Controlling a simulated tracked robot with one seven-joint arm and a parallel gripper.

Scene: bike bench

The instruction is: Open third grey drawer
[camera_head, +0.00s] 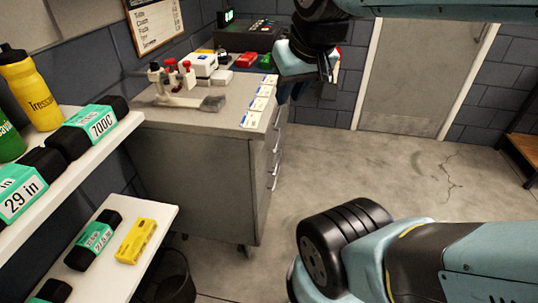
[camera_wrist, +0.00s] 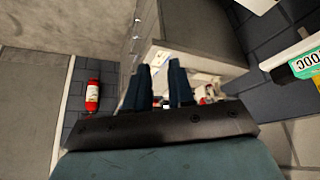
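The grey drawer cabinet (camera_head: 205,180) stands in the middle of the head view, its drawer side turned right and seen at a steep angle. Several drawer handles (camera_head: 275,177) show along that side, and the drawers look shut. In the wrist view the drawer cabinet (camera_wrist: 195,28) is at the top, with its handles (camera_wrist: 137,28) on the left edge. My gripper (camera_wrist: 159,72) points toward the cabinet with its two dark fingers apart and nothing visible between them. In the head view my gripper (camera_head: 297,90) hangs near the far end of the worktop, apart from the handles.
A white shelf (camera_head: 85,148) with bottles and boxes is at the left. Tools and a white box (camera_head: 203,66) stand on the worktop. A door (camera_head: 415,80) is behind, and a red fire extinguisher (camera_wrist: 92,97) shows in the wrist view.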

